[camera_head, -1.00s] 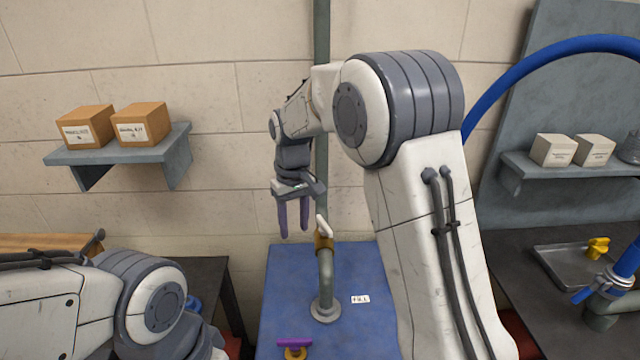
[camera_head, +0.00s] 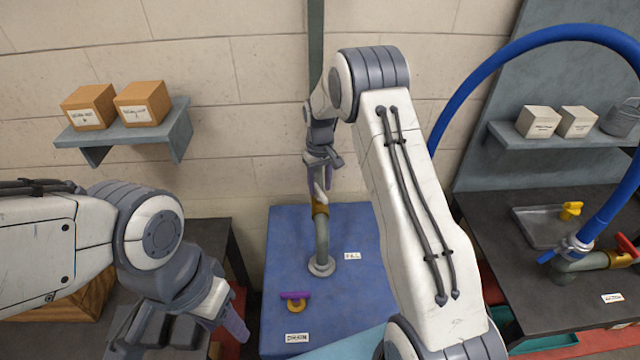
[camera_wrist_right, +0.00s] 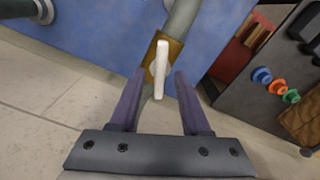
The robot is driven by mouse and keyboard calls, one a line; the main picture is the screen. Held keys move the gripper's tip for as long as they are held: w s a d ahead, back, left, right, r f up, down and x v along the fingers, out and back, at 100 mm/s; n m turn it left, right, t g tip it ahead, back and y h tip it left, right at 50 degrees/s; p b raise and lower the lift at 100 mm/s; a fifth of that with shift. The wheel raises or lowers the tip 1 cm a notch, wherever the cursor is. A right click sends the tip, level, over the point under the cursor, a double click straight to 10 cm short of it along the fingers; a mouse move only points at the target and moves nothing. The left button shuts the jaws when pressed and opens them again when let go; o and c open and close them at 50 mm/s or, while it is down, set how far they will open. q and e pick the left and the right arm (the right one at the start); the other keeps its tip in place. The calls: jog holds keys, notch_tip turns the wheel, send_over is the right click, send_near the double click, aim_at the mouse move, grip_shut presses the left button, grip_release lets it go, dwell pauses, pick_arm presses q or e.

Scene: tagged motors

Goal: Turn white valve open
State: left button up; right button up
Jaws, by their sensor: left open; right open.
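The white valve handle (camera_head: 321,191) sits on a brass valve body (camera_head: 320,208) at the top of a grey pipe (camera_head: 321,240) rising from the blue table. In the right wrist view the white handle (camera_wrist_right: 160,68) points between the open fingers of my right gripper (camera_wrist_right: 160,95), with space on both sides. In the head view my right gripper (camera_head: 321,185) is over the handle. My left gripper (camera_head: 238,328) is low at the left, away from the valve, and its fingers are partly hidden.
A purple-handled valve (camera_head: 296,296) stands on the blue table (camera_head: 350,220) near a label. To the right, a dark bench (camera_head: 560,320) holds a red-handled valve (camera_head: 627,247), a blue hose (camera_head: 530,45) and a tray (camera_head: 537,232). Boxes (camera_head: 142,103) rest on a left wall shelf.

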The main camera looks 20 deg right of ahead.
jog(key=shift+f, duration=0.7)
grip_shut()
jog(key=shift+m, duration=0.7)
jog(key=m+b, duration=0.1)
jog(key=m, duration=0.2)
jog(key=shift+r, duration=0.1)
grip_release()
